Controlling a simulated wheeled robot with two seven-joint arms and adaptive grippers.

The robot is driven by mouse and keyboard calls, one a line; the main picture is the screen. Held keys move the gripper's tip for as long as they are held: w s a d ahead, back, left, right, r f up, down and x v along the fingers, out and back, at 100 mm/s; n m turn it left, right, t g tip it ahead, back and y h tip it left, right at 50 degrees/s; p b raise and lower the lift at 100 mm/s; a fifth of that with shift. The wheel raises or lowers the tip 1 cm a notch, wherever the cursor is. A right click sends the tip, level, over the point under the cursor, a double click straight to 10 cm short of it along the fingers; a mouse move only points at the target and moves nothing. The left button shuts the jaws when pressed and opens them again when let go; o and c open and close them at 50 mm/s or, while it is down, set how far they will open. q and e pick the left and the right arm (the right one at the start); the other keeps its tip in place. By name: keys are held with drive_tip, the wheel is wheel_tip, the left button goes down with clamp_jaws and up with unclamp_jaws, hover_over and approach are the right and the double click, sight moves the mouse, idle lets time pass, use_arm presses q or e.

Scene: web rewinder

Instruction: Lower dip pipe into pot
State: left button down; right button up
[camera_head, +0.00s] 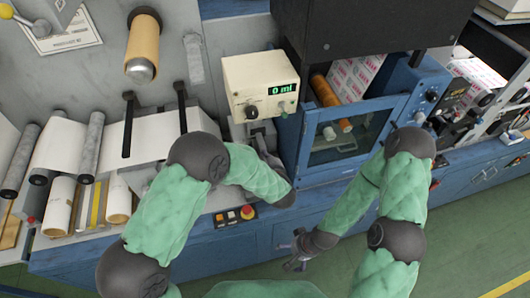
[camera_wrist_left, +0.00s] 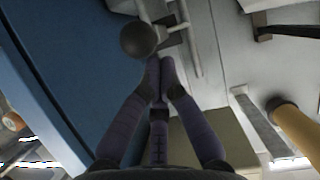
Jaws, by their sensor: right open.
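The pale box (camera_head: 262,85) with a green "0 ml" display stands in the middle of the head view. A small metal fitting (camera_head: 254,134) shows below it. My left gripper (camera_head: 268,150) is beside this fitting, mostly hidden by its own arm. In the left wrist view its fingers (camera_wrist_left: 161,66) are close together at the tips, with no object clearly held. A dark ball knob (camera_wrist_left: 138,38) is just past the tips, and thin metal rods (camera_wrist_left: 190,42) are beside it. I cannot make out which part is the dip pipe; no pot is clearly visible. My right gripper (camera_head: 298,263) is open, low over the floor.
A blue cabinet (camera_head: 355,138) with a window is right of the box. A tan roll (camera_head: 143,45) sticks out at the upper left. A button panel (camera_head: 235,214) with a red knob is on the blue front edge. Green floor (camera_head: 460,235) is free at the lower right.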

use_arm(q)
wheel_tip(320, 180, down, 5)
drive_tip(key=b, duration=0.2)
drive_tip(key=shift+b, duration=0.3)
use_arm(e)
wheel_tip(320, 180, down, 4)
drive_tip(key=shift+r, duration=0.2)
